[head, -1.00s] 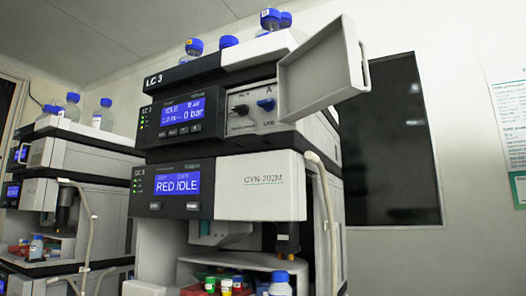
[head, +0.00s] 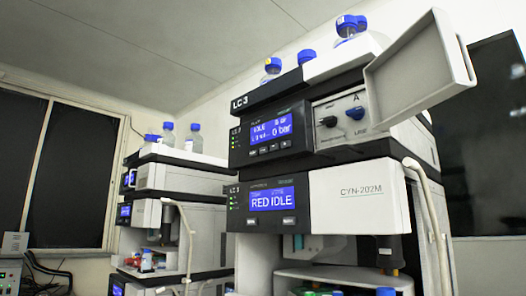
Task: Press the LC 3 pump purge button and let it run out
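The LC 3 stack stands at centre right in the head view. Its pump module (head: 308,143) has a blue display (head: 270,130) reading IDLE and 0 bar. A row of small dark buttons (head: 268,150) sits below that display; their labels are too small to read. The pump's front door (head: 421,68) is swung open to the right, showing a black knob (head: 327,122) and a blue knob (head: 355,113). My gripper is not in view.
Blue-capped bottles (head: 351,27) stand on top of the stack. A second stack (head: 178,178) stands behind to the left. A pale tube (head: 433,200) runs down the right side of LC 3. A dark window (head: 55,165) is at far left, a dark panel (head: 490,140) at right.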

